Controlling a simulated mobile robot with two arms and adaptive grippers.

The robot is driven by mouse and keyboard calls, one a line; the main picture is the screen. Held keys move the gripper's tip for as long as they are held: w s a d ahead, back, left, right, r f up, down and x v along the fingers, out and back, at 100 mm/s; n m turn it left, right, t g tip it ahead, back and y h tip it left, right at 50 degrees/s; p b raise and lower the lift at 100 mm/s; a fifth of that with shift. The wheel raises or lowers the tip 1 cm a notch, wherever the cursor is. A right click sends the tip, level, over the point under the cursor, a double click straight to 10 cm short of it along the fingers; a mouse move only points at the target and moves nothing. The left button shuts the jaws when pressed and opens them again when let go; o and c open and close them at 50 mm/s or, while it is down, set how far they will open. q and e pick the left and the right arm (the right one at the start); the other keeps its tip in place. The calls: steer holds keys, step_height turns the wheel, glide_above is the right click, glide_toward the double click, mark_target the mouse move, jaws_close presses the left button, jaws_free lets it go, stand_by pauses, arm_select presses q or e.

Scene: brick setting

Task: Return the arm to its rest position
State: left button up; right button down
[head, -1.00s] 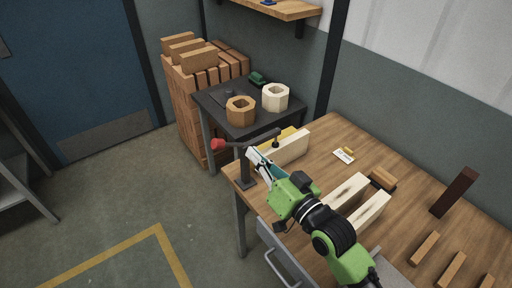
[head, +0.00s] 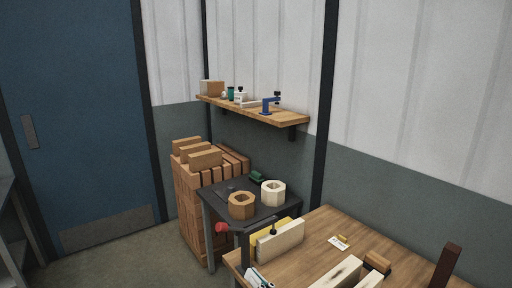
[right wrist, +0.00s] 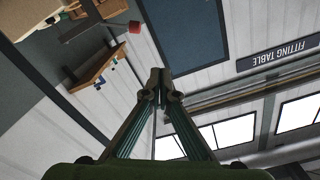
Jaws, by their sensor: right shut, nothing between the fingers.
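That view looks towards the walls, the door and the windows, rolled over. My left gripper is in neither view.
A clamp with a red knob (head: 221,227) stands at the bench's left corner, beside a pale block (head: 281,241). A dark side table (head: 229,210) holds a brown and a cream hexagonal ring. A wall shelf (head: 286,115) is above. Floor at left is clear.

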steer(key=s+d+f+g+h, duration=0.3)
steer(key=s+d+f, duration=0.25)
steer(key=f, duration=0.25)
steer(key=s+d+f+g+h, duration=0.35)
steer(key=s+f, duration=0.25)
steer(key=f, duration=0.2)
steer(key=s+d+f+g+h, duration=0.2)
steer(key=s+d+f+g, duration=0.1)
steer(key=s+d, duration=0.4)
steer(key=s+d+f+g+h, duration=0.25)
steer(key=s+d, duration=0.25)
steer(key=s, duration=0.5)
step_height(320, 180, down, 28)
steer(key=s+b, duration=0.1)
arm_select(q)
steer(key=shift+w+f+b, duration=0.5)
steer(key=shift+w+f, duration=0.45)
arm_select(e)
steer(key=s+d+f+g, duration=0.2)
steer(key=s+f, duration=1.5)
steer(key=shift+d+n+y, duration=0.3)
steer(key=shift+n, duration=0.1)
steer(key=shift+f, duration=0.1)
